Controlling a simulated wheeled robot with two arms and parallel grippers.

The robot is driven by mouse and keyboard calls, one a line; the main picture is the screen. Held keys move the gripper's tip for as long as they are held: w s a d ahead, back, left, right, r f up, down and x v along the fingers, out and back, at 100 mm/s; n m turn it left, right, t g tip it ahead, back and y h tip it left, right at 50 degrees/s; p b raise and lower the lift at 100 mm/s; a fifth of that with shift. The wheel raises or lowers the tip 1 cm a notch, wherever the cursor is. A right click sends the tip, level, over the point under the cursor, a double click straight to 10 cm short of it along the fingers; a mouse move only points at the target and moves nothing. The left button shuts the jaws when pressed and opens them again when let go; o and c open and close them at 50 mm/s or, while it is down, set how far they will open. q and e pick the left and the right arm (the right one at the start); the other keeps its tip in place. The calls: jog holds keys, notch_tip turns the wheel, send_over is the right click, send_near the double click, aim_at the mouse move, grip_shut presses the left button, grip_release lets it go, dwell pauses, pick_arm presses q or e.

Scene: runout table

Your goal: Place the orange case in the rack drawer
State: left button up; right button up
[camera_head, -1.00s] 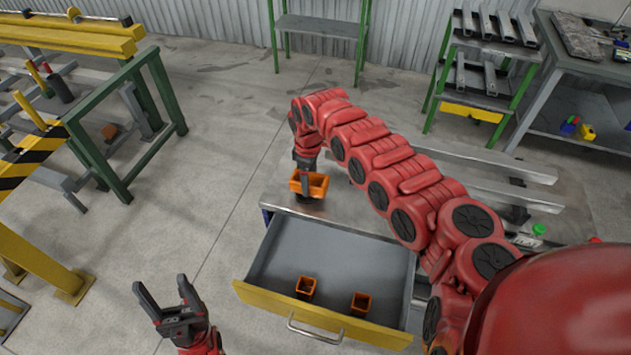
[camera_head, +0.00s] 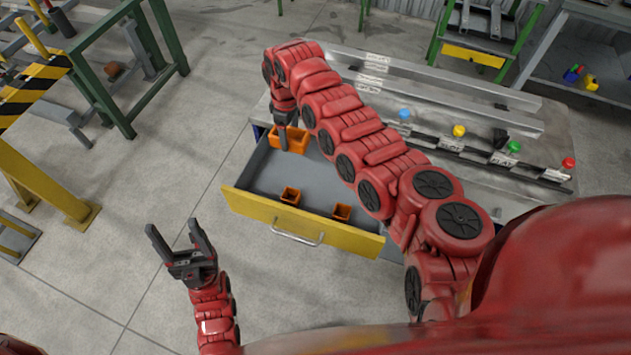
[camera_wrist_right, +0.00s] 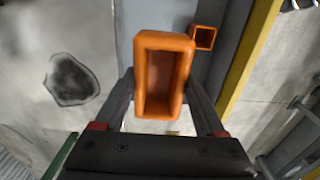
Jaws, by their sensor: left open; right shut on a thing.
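The orange case (camera_head: 293,139) is an open-topped box at the back left of the open drawer in the head view. My right gripper (camera_head: 281,128) is shut on it; in the right wrist view the case (camera_wrist_right: 163,72) sits between the two fingers. It appears above the drawer's back left part; whether it touches the floor cannot be told. The rack drawer (camera_head: 258,207) has a yellow front and grey inside, and is pulled out. Two smaller orange boxes (camera_head: 290,196) (camera_head: 341,212) stand in it near the front. My left gripper (camera_head: 172,228) is open and empty, left of the drawer.
The table top (camera_head: 470,175) behind the drawer carries metal bars and blue, yellow, green and red buttons. The drawer handle (camera_head: 297,238) sticks out in front. A green-legged frame (camera_head: 112,92) stands at the left.

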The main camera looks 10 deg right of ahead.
jog(key=s+d+f, duration=0.6)
jog(key=f, duration=0.2)
jog(key=p, duration=0.2)
send_over(317, 192)
notch_tip(317, 192, down, 8)
jog(key=shift+r, duration=0.15)
notch_tip(317, 192, down, 2)
jog(key=shift+d+f+p, duration=0.1)
jog(key=shift+p, duration=0.3)
jog(key=shift+f, duration=0.35)
